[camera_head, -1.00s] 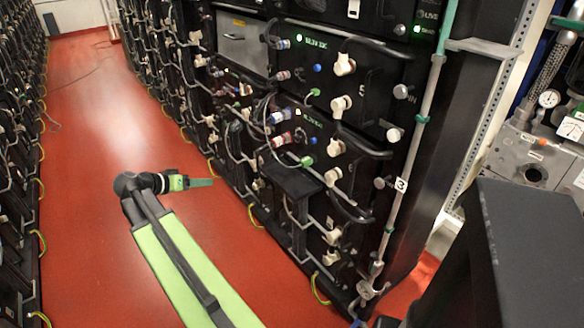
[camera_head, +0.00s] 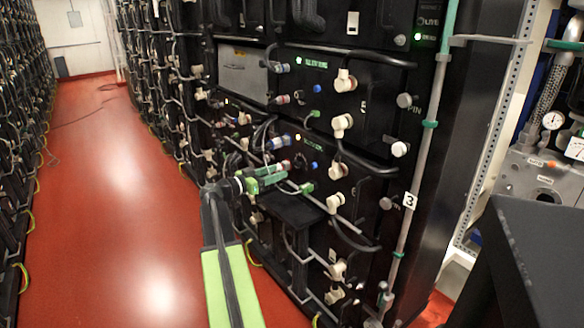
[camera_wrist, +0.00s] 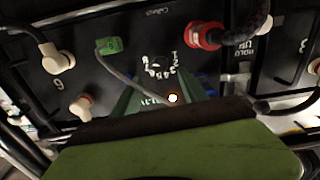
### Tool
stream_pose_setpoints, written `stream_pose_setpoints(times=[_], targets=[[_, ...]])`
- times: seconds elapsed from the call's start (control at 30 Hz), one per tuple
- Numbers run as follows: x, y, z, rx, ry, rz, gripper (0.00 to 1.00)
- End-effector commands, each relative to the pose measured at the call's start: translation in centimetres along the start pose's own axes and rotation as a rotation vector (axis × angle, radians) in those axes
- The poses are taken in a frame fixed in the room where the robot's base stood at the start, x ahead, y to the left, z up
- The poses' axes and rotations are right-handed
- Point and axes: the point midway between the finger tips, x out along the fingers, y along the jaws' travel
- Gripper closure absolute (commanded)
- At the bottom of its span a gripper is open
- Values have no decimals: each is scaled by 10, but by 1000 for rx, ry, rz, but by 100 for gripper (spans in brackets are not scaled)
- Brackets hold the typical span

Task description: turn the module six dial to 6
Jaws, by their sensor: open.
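The module six panel (camera_wrist: 85,80) is black and carries a white 6 in the wrist view. Its dial (camera_wrist: 160,66) shows as an arc of small white numbers near the top middle. The dark knob is hard to make out and I cannot read its setting. My gripper (camera_wrist: 168,84) has its green fingers apart, one on each side below the numbers, with nothing visible held. I cannot tell whether they touch the panel.
A red connector (camera_wrist: 204,36) with a thick black cable is right of the dial. A green plug (camera_wrist: 110,45) trails a grey cable across the panel. Cream connectors (camera_head: 338,200) and black handles stick out of the rack. The red aisle floor (camera_head: 120,200) is clear to the left.

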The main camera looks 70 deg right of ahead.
Motion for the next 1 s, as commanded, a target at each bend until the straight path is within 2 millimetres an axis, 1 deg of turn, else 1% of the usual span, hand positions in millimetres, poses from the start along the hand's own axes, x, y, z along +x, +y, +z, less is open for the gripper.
stream_pose_setpoints(times=[0.03, 0.1, 0.2, 0.3, 0.43, 0.7, 0.77, 1.0], targets=[[14, 0, 0, 0, 0, 4, 50], [31, 0, 0, 0, -1, 4, 50], [51, 0, 0, 0, -1, 3, 50], [65, -1, 0, 0, -1, 1, 50], [74, 0, 0, 0, -1, 2, 50], [76, 0, 0, 0, -1, 1, 50], [76, 0, 0, 0, -1, 1, 56], [76, 1, 0, 0, -1, 2, 88]])
